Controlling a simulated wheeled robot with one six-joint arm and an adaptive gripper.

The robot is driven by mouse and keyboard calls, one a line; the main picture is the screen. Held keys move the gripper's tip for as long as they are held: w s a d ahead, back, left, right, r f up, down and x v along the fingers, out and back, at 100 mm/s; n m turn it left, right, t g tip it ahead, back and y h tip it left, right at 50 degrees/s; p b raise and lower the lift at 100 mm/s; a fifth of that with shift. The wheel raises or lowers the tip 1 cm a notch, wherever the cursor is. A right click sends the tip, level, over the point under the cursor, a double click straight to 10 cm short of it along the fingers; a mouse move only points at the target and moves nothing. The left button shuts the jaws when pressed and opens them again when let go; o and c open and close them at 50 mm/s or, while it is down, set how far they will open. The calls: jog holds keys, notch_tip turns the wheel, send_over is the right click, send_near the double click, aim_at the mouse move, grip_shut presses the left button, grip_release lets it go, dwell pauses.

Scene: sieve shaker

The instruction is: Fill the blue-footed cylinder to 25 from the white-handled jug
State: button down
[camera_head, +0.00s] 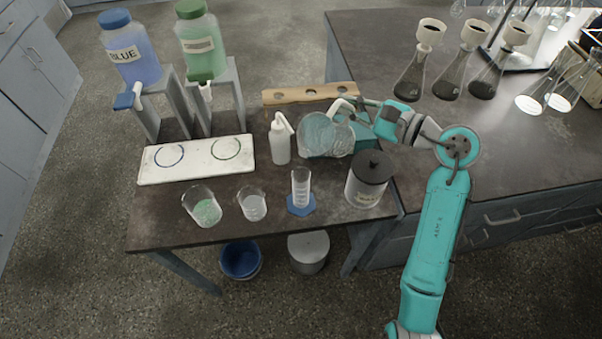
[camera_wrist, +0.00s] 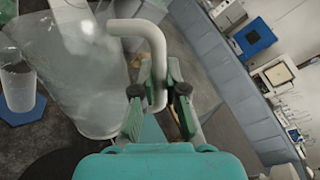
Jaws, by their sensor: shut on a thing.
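The clear jug (camera_head: 325,136) is off to the upper right of the cylinder in the head view, leaning over. Its white handle (camera_wrist: 150,38) is between my gripper's fingers (camera_wrist: 160,95), which are shut on it. The jug's clear body (camera_wrist: 85,75) fills the left of the wrist view; its liquid level is hard to make out. The blue-footed cylinder (camera_head: 300,186) stands upright near the table's front edge. It also shows at the left of the wrist view (camera_wrist: 17,86), apart from the jug. I cannot read its level, and no stream shows.
A white wash bottle (camera_head: 280,142) stands left of the jug. A dark-lidded jar (camera_head: 367,180) is right of the cylinder. Two beakers, one with green contents (camera_head: 206,210) and one pale (camera_head: 252,205), stand to its left. Behind are a white tray (camera_head: 197,172) and a wooden rack (camera_head: 285,97).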

jog(key=shift+s+a+r+n, duration=0.1)
jog(key=shift+s+n, duration=0.05)
jog(key=shift+n, duration=0.15)
dwell(1.6)
jog(key=w+d+f+m+y, duration=0.1)
jog(key=w+d+f+m, duration=0.2)
jog(key=m, duration=0.5)
jog(key=shift+w+d+f+m+y+b, duration=0.35)
jog(key=shift+w+d, duration=0.25)
jog(key=shift+w, duration=0.5)
jog(key=shift+s, duration=0.1)
